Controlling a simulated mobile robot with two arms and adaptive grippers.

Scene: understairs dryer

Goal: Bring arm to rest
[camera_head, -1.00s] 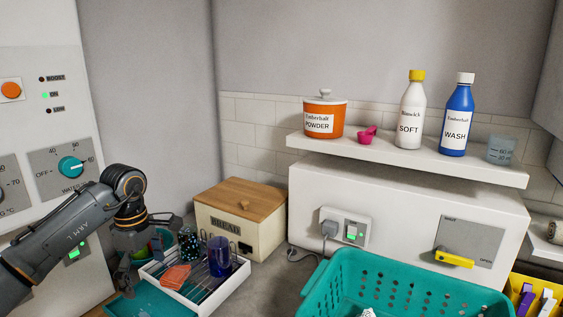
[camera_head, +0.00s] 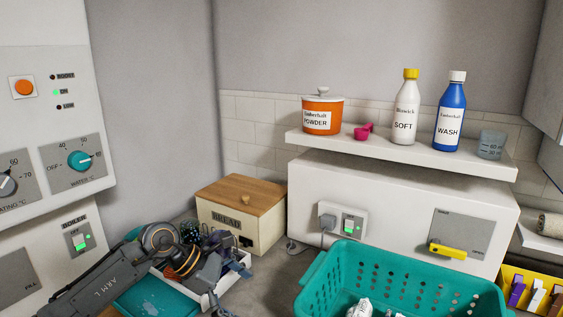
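My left arm (camera_head: 110,278), marked ARM L, comes in from the lower left. My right arm and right gripper are not in view.
A teal tray (camera_head: 155,298) lies before the rack, and a bread box (camera_head: 240,215) stands behind it. A teal basket (camera_head: 400,285) fills the lower right. A shelf (camera_head: 400,158) holds an orange powder tub (camera_head: 322,115) and bottles. The boiler panel (camera_head: 40,130) is at left.

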